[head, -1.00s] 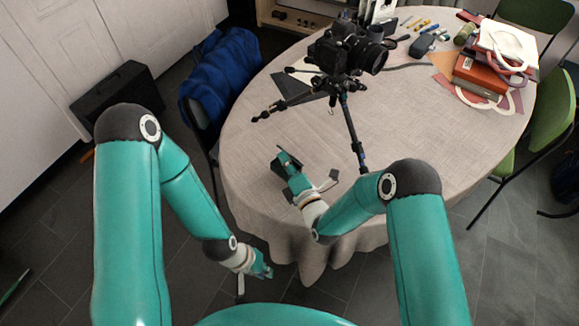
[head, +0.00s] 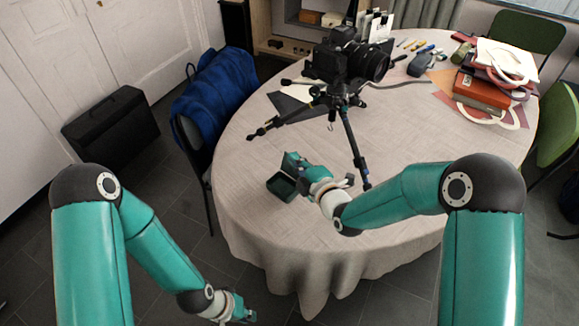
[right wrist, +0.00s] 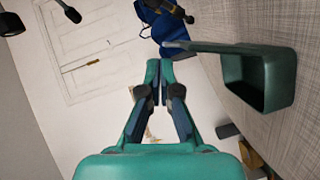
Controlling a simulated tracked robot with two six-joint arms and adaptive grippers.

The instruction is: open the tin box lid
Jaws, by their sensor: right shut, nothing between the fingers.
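The dark green tin box (head: 281,187) sits near the left edge of the table, and its hollow inside shows. It is larger in the right wrist view (right wrist: 270,82), at the right. Its lid (right wrist: 215,47) stands raised from one side of the box, seen nearly edge-on. My right gripper (head: 298,168) is by the lid at the box's far right side; in the right wrist view (right wrist: 155,82) its fingers are together and empty, apart from the box. My left gripper (head: 247,316) hangs low beside the table at the picture's bottom; its fingers are too small to read.
A camera (head: 345,58) on a small tripod (head: 347,125) stands behind the box, one leg close to my right gripper. Red books (head: 480,92) and pens lie further back. A blue jacket (head: 215,90) hangs on a chair at the left. The table's front is clear.

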